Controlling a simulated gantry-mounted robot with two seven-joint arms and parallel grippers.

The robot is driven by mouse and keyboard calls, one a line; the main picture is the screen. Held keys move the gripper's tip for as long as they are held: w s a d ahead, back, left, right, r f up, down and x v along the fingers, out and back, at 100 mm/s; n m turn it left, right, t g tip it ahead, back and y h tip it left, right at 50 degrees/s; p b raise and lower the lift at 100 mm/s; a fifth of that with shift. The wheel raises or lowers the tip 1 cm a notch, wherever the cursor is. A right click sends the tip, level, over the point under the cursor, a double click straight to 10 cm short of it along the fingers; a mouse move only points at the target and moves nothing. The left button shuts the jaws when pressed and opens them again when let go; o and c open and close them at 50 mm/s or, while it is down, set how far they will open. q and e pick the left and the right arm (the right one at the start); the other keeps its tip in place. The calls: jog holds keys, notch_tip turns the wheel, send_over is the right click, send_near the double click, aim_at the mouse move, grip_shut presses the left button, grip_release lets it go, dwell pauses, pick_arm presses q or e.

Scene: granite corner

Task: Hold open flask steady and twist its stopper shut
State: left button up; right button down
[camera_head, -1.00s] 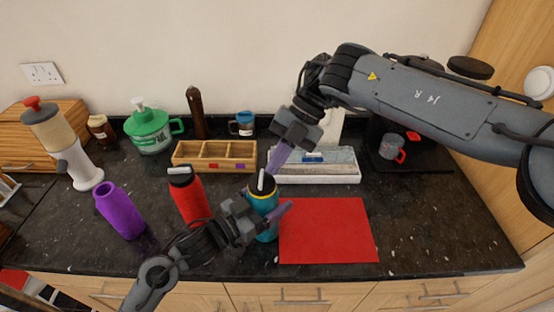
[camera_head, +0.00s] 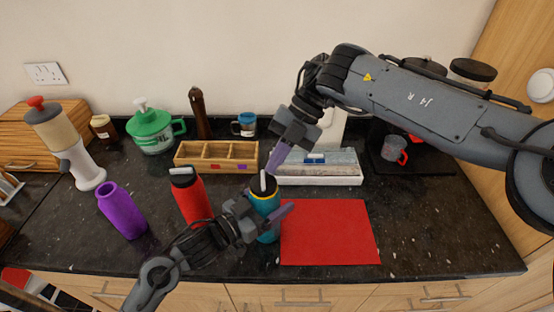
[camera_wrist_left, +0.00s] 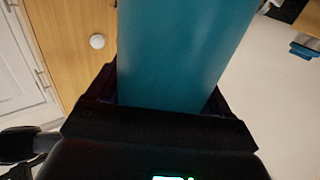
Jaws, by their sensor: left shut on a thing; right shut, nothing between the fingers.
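The teal flask (camera_head: 266,204) stands upright on the dark counter at the middle front. Its dark stopper (camera_head: 263,188) with a pale loop sits on top, above a yellow ring; I cannot tell how tightly it is seated. My left gripper (camera_head: 270,217) is shut on the flask's body, coming in from the lower left. The left wrist view shows the teal body (camera_wrist_left: 185,50) between the fingers. My right gripper (camera_head: 277,158) is shut and empty, pointing down just above and slightly right of the stopper, seemingly apart from it.
A red bottle (camera_head: 191,198) and an uncapped purple bottle (camera_head: 122,212) stand to the left. A wooden divided box (camera_head: 216,167) and a white tray (camera_head: 320,181) lie behind. A red mat (camera_head: 328,232) to the right is bare. The counter's front edge is close.

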jog(key=shift+w+a+n+g+h, duration=0.15)
jog(key=shift+a+n+g+h, duration=0.35)
jog(key=shift+a+n, duration=0.7)
jog(key=shift+w+a+n+g+h, duration=0.1)
jog(key=shift+a+n+g+h, duration=0.4)
jog(key=shift+a+n, duration=0.65)
jog(key=shift+a, duration=0.2)
jog(key=shift+s, duration=0.1)
